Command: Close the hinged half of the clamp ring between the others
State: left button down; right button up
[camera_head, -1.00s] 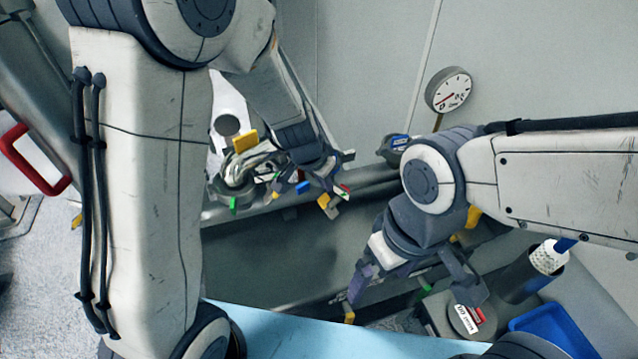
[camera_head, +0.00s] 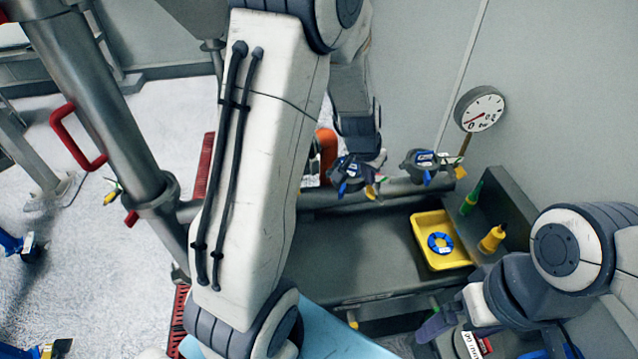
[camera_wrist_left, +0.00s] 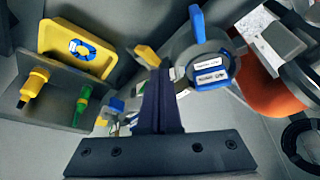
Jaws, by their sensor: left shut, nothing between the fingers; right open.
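A dark clamp ring (camera_head: 348,174) with blue parts sits on the pipe, just right of my left arm in the head view. In the left wrist view this ring (camera_wrist_left: 212,64) has a blue handle and a white and blue label. Another clamp ring (camera_head: 425,165) sits to its right. A third place along the pipe is hidden behind my left arm. My left gripper (camera_wrist_left: 160,78) is shut and empty beside the labelled ring; in the head view its fingers are hard to make out. I cannot tell how far the hinged half is open. My right gripper (camera_head: 494,332) is open, low at the right.
A yellow tray (camera_head: 423,222) holds a blue ring (camera_head: 440,243). A green bottle (camera_head: 469,200) and a yellow bottle (camera_head: 492,239) stand beside it. An orange part (camera_head: 326,152) is close left of the clamp. A gauge (camera_head: 480,108) rises at the back.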

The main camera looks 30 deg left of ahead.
pick_arm(q)
jog(key=shift+w+a, duration=0.2)
jog(key=shift+w, duration=1.5)
